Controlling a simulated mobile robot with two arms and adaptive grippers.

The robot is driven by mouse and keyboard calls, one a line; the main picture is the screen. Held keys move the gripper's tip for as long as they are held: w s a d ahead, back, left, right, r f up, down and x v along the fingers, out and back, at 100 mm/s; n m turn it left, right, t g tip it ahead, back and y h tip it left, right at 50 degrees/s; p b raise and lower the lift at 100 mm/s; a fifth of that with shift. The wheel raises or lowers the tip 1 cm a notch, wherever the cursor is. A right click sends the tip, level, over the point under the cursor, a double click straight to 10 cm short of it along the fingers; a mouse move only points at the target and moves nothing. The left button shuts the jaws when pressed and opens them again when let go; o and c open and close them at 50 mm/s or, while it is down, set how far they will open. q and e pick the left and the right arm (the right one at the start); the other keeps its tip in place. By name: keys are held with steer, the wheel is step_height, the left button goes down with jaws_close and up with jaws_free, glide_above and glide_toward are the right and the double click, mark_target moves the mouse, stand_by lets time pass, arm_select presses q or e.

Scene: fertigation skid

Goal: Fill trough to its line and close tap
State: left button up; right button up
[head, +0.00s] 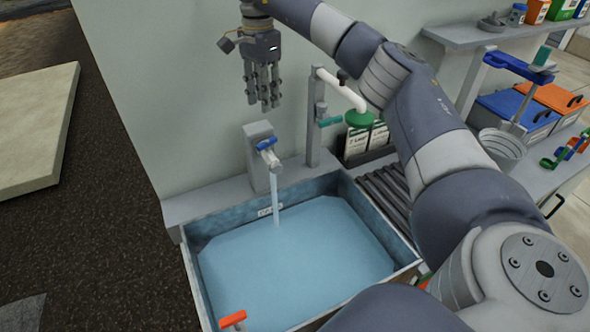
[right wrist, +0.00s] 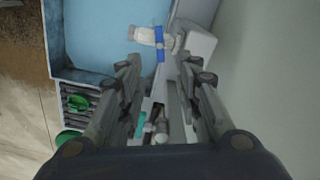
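The trough (head: 402,270) holds a broad sheet of blue water (head: 295,255). A small marked plate (head: 270,211) sits on its back wall, just above the water; its lettering is too small to read. The tap (head: 270,157) has a blue handle (head: 266,143), and a stream of water (head: 275,198) runs from it into the trough. My right gripper (head: 263,104) hangs above and behind the tap, fingers downward, open and empty. In the right wrist view the blue handle (right wrist: 160,44) shows just beyond the parted fingertips (right wrist: 160,65). My left gripper is out of view.
A white pipe (head: 341,89) with a green head and teal lever (head: 330,122) stands right of the tap. An orange-handled valve (head: 232,319) is at the trough's front. A slatted rack (head: 385,195) and a bucket (head: 500,148) lie to the right. The wall is close behind.

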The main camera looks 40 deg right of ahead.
steer(key=o, duration=0.7)
steer(key=shift+f, duration=0.1)
steer(key=shift+c, duration=0.2)
steer(key=o, duration=0.3)
steer(key=shift+s+a+f+m+b, duration=0.1)
steer(key=shift+f+m+b, duration=0.15)
steer(key=shift+m+b, duration=0.15)
steer(key=shift+o, duration=0.2)
steer(key=m+t+b, duration=0.4)
steer(key=m+b, duration=0.3)
steer(key=m, duration=1)
glide_toward(268, 142)
steer(key=shift+t, duration=0.3)
steer(key=p+x, duration=0.1)
steer(key=x, duration=0.7)
steer(key=shift+s+p, duration=0.15)
steer(key=shift+p, duration=0.15)
steer(key=c, duration=1.1)
